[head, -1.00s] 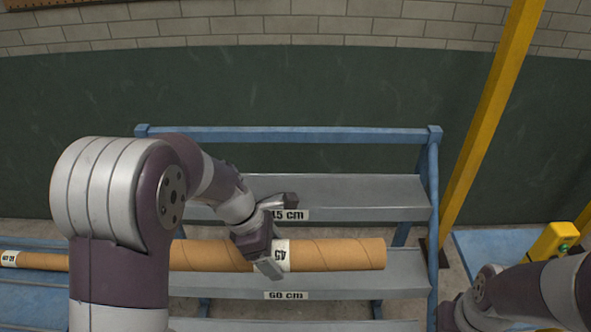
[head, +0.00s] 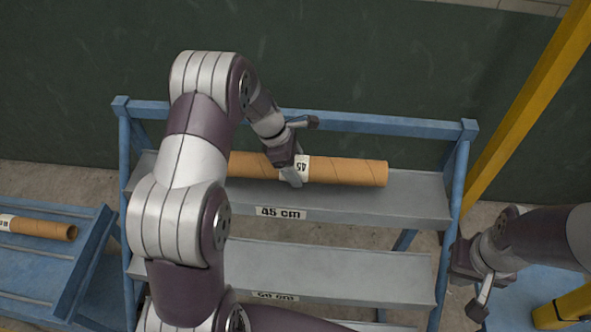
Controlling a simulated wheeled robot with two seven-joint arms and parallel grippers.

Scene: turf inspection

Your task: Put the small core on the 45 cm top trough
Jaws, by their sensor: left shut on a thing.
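A brown cardboard core (head: 345,171) with a white "45" label lies level, left to right, over the top trough (head: 410,200), whose front tag reads "45 cm" (head: 280,213). I cannot tell whether it touches the trough or hangs just above it. My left gripper (head: 290,165) is shut on the core near its label. My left arm hides part of the rack, and the core's left end is behind it. My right gripper (head: 473,285) is open and empty, low beside the rack's right post.
A lower trough (head: 370,272) tagged "60 cm" (head: 275,296) is empty where visible. Another core (head: 45,228) lies on a blue sloped rack (head: 40,270) at left. A yellow post (head: 530,100) stands at right, with a yellow object (head: 560,308) at the lower right.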

